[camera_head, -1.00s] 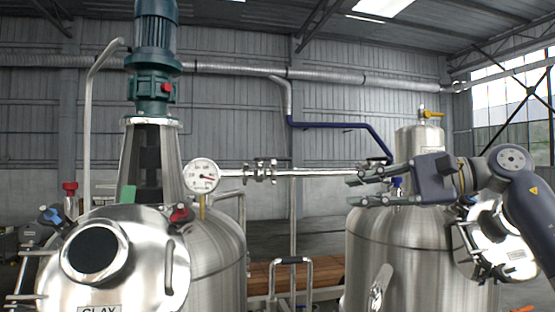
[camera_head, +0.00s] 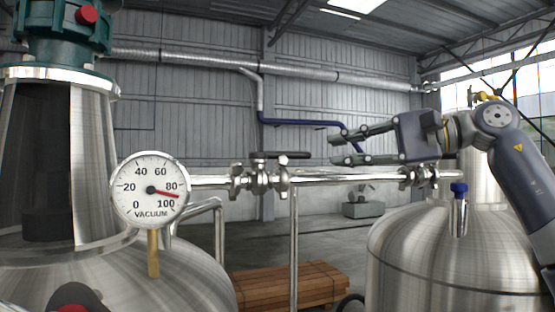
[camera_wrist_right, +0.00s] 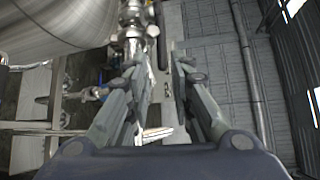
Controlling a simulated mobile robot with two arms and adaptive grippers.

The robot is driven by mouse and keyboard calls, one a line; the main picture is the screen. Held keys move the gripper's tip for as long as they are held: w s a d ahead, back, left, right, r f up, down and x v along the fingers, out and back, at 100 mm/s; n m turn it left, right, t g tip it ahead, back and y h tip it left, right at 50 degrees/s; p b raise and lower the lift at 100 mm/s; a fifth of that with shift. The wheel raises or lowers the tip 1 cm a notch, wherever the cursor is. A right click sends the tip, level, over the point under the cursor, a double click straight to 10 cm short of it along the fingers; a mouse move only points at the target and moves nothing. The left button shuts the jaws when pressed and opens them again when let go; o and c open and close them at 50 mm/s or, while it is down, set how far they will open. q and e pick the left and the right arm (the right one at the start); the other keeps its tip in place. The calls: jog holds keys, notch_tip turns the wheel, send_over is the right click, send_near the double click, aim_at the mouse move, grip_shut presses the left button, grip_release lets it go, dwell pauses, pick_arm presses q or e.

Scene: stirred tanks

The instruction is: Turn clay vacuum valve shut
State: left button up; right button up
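The vacuum valve (camera_head: 262,180) sits on the steel pipe just right of the round vacuum gauge (camera_head: 150,190) in the head view. Its dark lever (camera_head: 282,154) lies level, along the pipe and above it. The gauge needle points between 80 and 100. The steel tank (camera_head: 150,278) stands below the gauge at left. My right gripper (camera_head: 334,149) is open and empty, just right of the lever's end and apart from it in the picture. Both spread fingers of the right gripper (camera_wrist_right: 158,58) show in the wrist view, with nothing between them. My left gripper is not in view.
The steel pipe (camera_head: 345,179) runs right to another fitting near a second tank (camera_head: 430,260). A blue-capped steel piece (camera_head: 458,212) stands by that tank. A wooden stack (camera_head: 300,287) lies on the floor between the tanks. A thin upright pipe (camera_head: 294,240) stands below the valve.

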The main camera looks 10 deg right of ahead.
aim_at(298, 154)
jog(key=a, duration=0.1)
jog(key=w+a+p, duration=0.1)
jog(key=a, duration=0.1)
jog(key=a+p, duration=0.1)
jog(key=shift+w+a, duration=0.3)
jog(key=p+x, duration=0.1)
jog(key=x, duration=0.2)
jog(key=shift+w+a, duration=0.1)
jog(key=shift+w, duration=0.25)
jog(key=shift+p+x, duration=0.4)
jog(key=shift+x, duration=0.45)
jog(key=shift+w+f, duration=0.1)
jog(key=shift+f, duration=0.1)
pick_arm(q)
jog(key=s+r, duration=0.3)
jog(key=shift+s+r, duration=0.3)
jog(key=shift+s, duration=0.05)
pick_arm(e)
jog(key=shift+a, duration=0.1)
grip_shut()
